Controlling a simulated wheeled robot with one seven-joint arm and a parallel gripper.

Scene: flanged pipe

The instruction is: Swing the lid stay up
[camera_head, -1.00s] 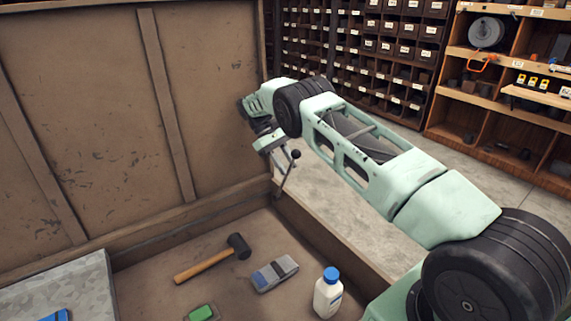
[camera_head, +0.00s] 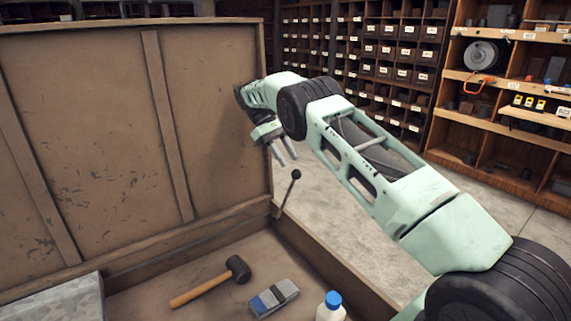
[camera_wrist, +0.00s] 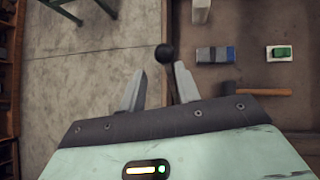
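The lid stay (camera_head: 286,194) is a thin dark rod with a round black knob at its top. It stands slightly tilted at the chest's right side wall, near the corner with the raised lid (camera_head: 100,130). My gripper (camera_head: 289,161) is open and empty, its fingers pointing down just above the knob in the head view. In the wrist view the knob (camera_wrist: 165,53) shows between and just beyond the fingertips of my gripper (camera_wrist: 160,71). The rod below it is partly hidden by the right finger. No contact shows.
Inside the chest lie a mallet (camera_head: 215,282), a grey-blue block (camera_head: 273,298) and a white bottle with a blue cap (camera_head: 331,308). A green item (camera_wrist: 279,52) shows in the wrist view. Open concrete floor lies right of the chest, with shelves (camera_head: 500,100) behind.

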